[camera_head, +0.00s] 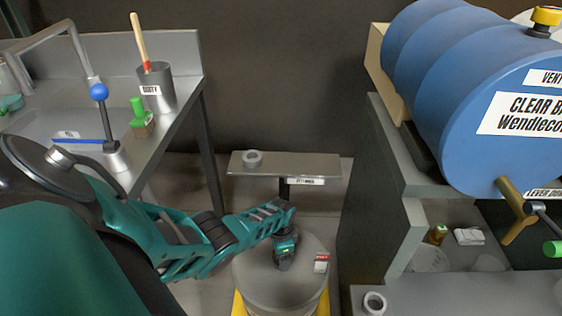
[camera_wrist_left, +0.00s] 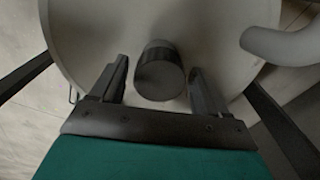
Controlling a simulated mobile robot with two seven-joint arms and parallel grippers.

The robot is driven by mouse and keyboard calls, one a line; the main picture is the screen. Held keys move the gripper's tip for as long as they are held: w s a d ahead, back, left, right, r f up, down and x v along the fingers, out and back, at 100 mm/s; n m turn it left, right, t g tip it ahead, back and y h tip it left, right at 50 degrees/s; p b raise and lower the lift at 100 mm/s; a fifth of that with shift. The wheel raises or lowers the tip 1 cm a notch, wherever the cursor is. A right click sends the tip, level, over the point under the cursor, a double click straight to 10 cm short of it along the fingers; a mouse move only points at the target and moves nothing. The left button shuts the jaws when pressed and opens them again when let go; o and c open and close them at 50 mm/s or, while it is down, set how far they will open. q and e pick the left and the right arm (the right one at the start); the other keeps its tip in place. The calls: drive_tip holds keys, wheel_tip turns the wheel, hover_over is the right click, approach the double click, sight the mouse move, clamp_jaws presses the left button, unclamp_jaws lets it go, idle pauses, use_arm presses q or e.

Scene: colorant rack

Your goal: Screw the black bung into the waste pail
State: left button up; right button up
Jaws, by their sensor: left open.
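The waste pail (camera_head: 262,290) is a round grey drum with a flat top, standing low in the middle of the head view. A small red and white label (camera_head: 321,262) is on its top. In the left wrist view the pail top (camera_wrist_left: 92,35) fills much of the picture. The bung, a dark grey-black cylinder (camera_wrist_left: 160,72), is upright at the pail top between my left fingers. I cannot tell how deep it sits. My left gripper (camera_wrist_left: 160,88) is open, one finger on each side of the bung. In the head view the left gripper (camera_head: 286,255) hides the bung. My right gripper is not visible.
Behind the pail is a narrow grey shelf (camera_head: 310,168) with a grey ring (camera_head: 252,158). A metal bench (camera_head: 185,60) stands left. A blue drum (camera_head: 440,70) lies on a rack at right. A pale curved tube (camera_wrist_left: 285,45) is close at right in the wrist view.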

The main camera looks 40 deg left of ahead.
use_arm(q)
drive_tip(key=n, duration=0.4)
drive_tip(key=shift+n, duration=0.3)
drive_tip(key=n, duration=0.3)
drive_tip(key=shift+p, duration=0.3)
drive_tip(key=c, duration=1)
drive_tip(key=shift+o, duration=0.3)
drive_tip(key=m, duration=0.6)
drive_tip(key=shift+a+b, duration=0.1)
drive_tip(key=shift+b, duration=0.2)
drive_tip(key=m, duration=0.4)
drive_tip(key=shift+m, duration=0.3)
drive_tip(key=m, duration=0.2)
drive_tip(key=shift+m+b, duration=0.4)
drive_tip(key=shift+c, duration=0.2)
drive_tip(key=o, duration=1)
